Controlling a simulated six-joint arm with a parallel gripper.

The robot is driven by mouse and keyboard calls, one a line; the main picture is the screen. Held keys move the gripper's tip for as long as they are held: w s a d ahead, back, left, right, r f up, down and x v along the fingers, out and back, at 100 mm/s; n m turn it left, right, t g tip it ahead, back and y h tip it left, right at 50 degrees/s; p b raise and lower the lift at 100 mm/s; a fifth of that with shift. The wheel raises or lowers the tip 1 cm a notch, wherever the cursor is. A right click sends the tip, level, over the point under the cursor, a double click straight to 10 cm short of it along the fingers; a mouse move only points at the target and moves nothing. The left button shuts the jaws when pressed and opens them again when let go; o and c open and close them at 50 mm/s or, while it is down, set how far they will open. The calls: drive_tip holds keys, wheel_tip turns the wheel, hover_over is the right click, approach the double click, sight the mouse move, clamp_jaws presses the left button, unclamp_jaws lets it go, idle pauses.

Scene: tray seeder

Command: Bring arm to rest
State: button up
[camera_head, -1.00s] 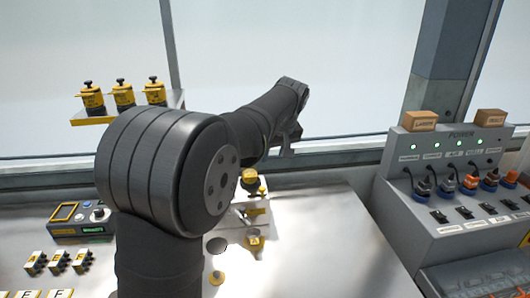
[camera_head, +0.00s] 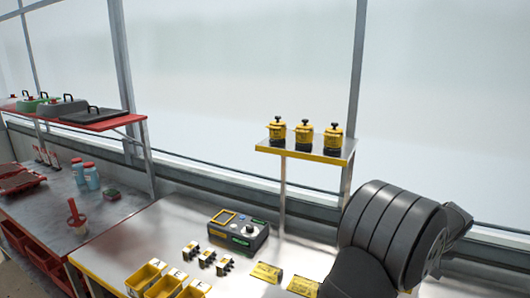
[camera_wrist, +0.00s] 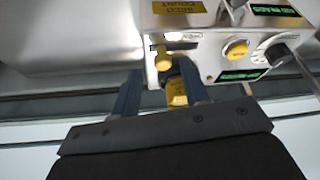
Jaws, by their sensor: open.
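My gripper (camera_wrist: 161,70) shows in the wrist view with two dark blue fingers spread apart. I see nothing clamped between them. Just beyond the fingers is a light grey machine panel (camera_wrist: 218,50) with a yellow knob (camera_wrist: 236,49), a dark dial (camera_wrist: 277,52) and green displays. A yellow part (camera_wrist: 177,92) shows between the fingers, and I cannot tell how near it is. In the head view my arm stands at the right, and the gripper itself is out of view.
A small shelf (camera_head: 304,153) with three yellow pots stands left of my arm. A control box (camera_head: 238,231), small connector blocks (camera_head: 207,258) and yellow bins (camera_head: 146,276) sit on the bench. A red shelf (camera_head: 118,122) and blue bottles (camera_head: 91,177) are further left.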

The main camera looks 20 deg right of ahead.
drive_tip(key=shift+w+d+f, duration=0.15)
drive_tip(key=shift+w+f, duration=0.05)
drive_tip(key=shift+f, duration=0.4)
drive_tip(key=shift+w+a, duration=0.4)
drive_tip(key=shift+w, duration=0.05)
drive_tip(key=o, duration=1.3)
drive_tip(key=shift+r, duration=0.1)
drive_tip(key=s+a+r+m+g+h, duration=0.1)
drive_tip(key=a+r+m, duration=0.15)
drive_tip(key=r, duration=0.55)
drive_tip(key=s+a+r+m+g+h, duration=0.15)
drive_tip(key=a+r, duration=0.25)
drive_tip(key=r, duration=0.4)
drive_tip(key=x, duration=0.9)
drive_tip(key=shift+w+f+n, duration=0.3)
drive_tip(key=shift+w, duration=0.1)
drive_tip(key=shift+r, duration=0.1)
drive_tip(key=w+v, duration=0.1)
drive_tip(key=v, duration=0.8)
drive_tip(key=shift+s+r, duration=0.45)
drive_tip(key=shift+s, duration=0.05)
